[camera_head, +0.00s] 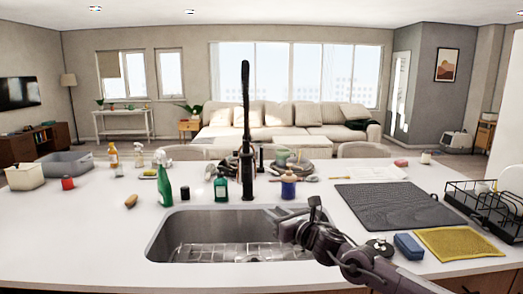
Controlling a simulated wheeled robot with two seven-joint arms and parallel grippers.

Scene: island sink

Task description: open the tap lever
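The tall black tap (246,120) stands upright behind the sink, near the middle of the counter. Its lever is too small and dark for me to tell apart from the tap body. My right gripper (279,214) is above the right part of the sink, in front of the tap and to its right, apart from it. Its fingers point left, and I cannot tell whether they are open or shut. My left gripper is not in view.
The sink (180,235) has a wire rack in it. Green bottles (220,186) and a blue bottle (288,187) stand beside the tap. A dark mat (395,205), blue sponge (408,246), yellow cloth (458,243) and black dish rack (490,205) lie right. The counter's front left is clear.

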